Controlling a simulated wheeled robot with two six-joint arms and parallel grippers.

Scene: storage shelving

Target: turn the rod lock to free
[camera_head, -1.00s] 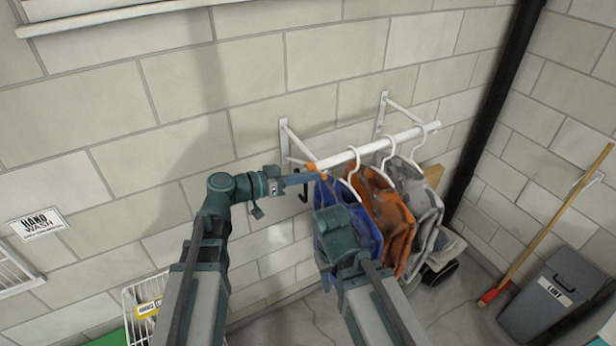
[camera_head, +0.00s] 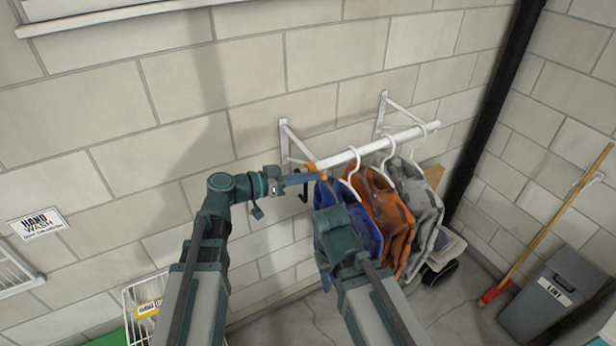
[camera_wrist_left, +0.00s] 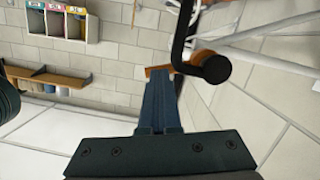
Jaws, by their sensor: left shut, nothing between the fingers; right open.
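The white rod (camera_head: 340,158) stands out from the wall on white brackets, with an orange lock piece (camera_head: 312,167) at its near left end. In the left wrist view the orange lock (camera_wrist_left: 157,71) shows just past the fingertips. My left gripper (camera_head: 318,176) is shut and empty, its tips at or very near the orange piece; contact is hard to tell. In the left wrist view its shut fingers (camera_wrist_left: 160,85) point at the lock. My right gripper (camera_head: 335,225) is lower, in front of the blue garment, and its fingers are mostly hidden behind its wrist.
Blue (camera_head: 362,225), orange (camera_head: 388,215) and grey (camera_head: 420,195) garments hang on white hangers along the rod. A black hook (camera_head: 303,190) is beside my left fingers; a black knob (camera_wrist_left: 215,69) is close in the left wrist view. A grey bin (camera_head: 548,295) stands far right.

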